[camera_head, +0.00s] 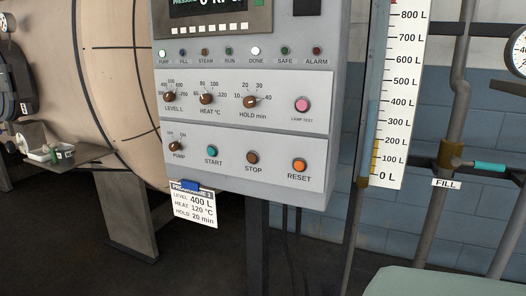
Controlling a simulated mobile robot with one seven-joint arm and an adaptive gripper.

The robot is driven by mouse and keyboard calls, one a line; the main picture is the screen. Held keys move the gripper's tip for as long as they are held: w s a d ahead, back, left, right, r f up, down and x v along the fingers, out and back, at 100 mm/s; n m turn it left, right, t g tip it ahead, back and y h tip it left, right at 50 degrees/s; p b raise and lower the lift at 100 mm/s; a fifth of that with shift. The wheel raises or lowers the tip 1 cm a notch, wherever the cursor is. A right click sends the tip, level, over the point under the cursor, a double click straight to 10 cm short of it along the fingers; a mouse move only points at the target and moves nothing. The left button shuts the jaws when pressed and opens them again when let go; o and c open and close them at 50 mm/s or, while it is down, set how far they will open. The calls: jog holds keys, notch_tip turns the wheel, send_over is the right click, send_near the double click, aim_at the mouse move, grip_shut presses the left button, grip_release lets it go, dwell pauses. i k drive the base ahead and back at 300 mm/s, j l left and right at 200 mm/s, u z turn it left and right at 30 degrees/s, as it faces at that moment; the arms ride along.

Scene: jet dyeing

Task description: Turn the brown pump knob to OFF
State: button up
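The brown pump knob (175,147) is at the left end of the lower panel of the grey control box, above the label PUMP. Two small marks sit just above it, too small to read surely, and I cannot tell which one its pointer faces. The PUMP lamp (163,51) and the DONE lamp (255,51) look bright. My gripper is not in view.
The START button (212,151), STOP button (252,157) and RESET button (299,165) are right of the knob. Above are the LEVEL knob (169,97), HEAT knob (206,99) and HOLD knob (250,101). A programme card (196,208) hangs below the box.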

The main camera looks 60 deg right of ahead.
aim_at(174, 146)
jog(key=z, duration=1.4)
jog(key=i+j, duration=0.9)
jog(key=j, duration=0.15)
